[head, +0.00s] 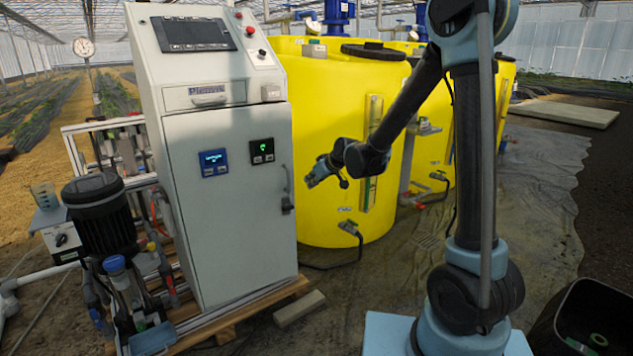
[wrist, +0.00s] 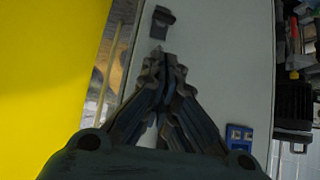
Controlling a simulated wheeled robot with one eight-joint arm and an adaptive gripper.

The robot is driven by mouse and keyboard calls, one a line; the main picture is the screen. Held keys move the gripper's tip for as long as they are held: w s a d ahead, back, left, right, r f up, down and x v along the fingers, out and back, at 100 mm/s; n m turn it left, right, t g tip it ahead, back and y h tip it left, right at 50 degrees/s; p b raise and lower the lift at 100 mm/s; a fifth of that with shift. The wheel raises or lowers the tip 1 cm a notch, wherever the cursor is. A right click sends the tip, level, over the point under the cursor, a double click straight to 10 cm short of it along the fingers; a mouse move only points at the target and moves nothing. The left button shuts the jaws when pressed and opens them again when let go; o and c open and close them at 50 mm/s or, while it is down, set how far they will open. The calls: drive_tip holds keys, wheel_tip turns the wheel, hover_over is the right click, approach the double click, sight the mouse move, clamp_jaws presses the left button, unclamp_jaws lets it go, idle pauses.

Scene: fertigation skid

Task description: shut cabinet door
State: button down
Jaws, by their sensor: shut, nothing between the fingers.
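The grey cabinet door (head: 232,225) fills the lower front of the cabinet (head: 160,85) in the head view. It looks flush or nearly flush with the frame; I cannot tell whether a small gap is left. Its dark handle (head: 287,204) sits near the right edge, and the handle also shows at the top of the wrist view (wrist: 162,20). My gripper (head: 311,182) is just right of the door's handle edge, in front of the yellow tank. In the wrist view my shut, empty gripper (wrist: 163,58) overlaps the door face (wrist: 215,65); contact cannot be told.
A yellow tank (head: 330,110) stands close behind and right of the cabinet. A dark pump motor (head: 98,205) and pipes crowd the left side. The cabinet stands on a wooden pallet (head: 225,322), with a loose block (head: 299,309) by its right corner.

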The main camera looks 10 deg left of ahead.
drive_tip(key=w+a+f, duration=0.4)
drive_tip(key=w+a, duration=0.1)
drive_tip(key=a, duration=0.2)
drive_tip(key=shift+a+f, duration=0.4)
drive_tip(key=shift+w, duration=0.1)
drive_tip(key=shift+a, duration=0.1)
